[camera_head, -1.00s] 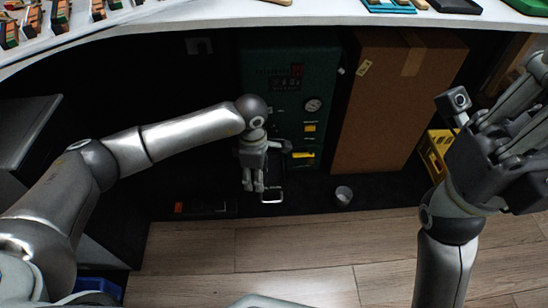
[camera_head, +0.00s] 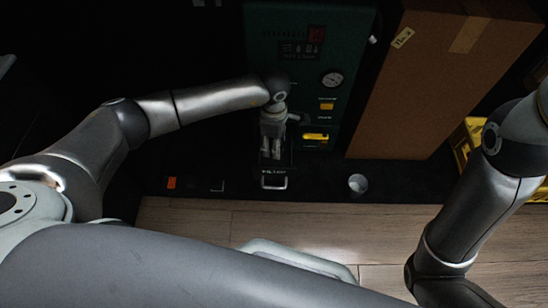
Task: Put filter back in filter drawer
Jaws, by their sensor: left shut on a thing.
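The dark filter drawer (camera_head: 284,172) sticks out at the foot of the green machine (camera_head: 262,55), with a pale label and a metal handle (camera_head: 274,183) on its front. My left gripper (camera_head: 270,155) points down over the drawer, just behind the handle. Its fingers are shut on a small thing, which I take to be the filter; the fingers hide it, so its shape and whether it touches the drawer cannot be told. My right arm shows at the right, but its gripper is out of view.
A small grey cup (camera_head: 357,185) stands on the dark ledge right of the drawer. A tall cardboard box (camera_head: 430,95) stands beside the machine, with a yellow crate (camera_head: 464,140) further right. The wooden floor (camera_head: 200,218) in front is mostly clear.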

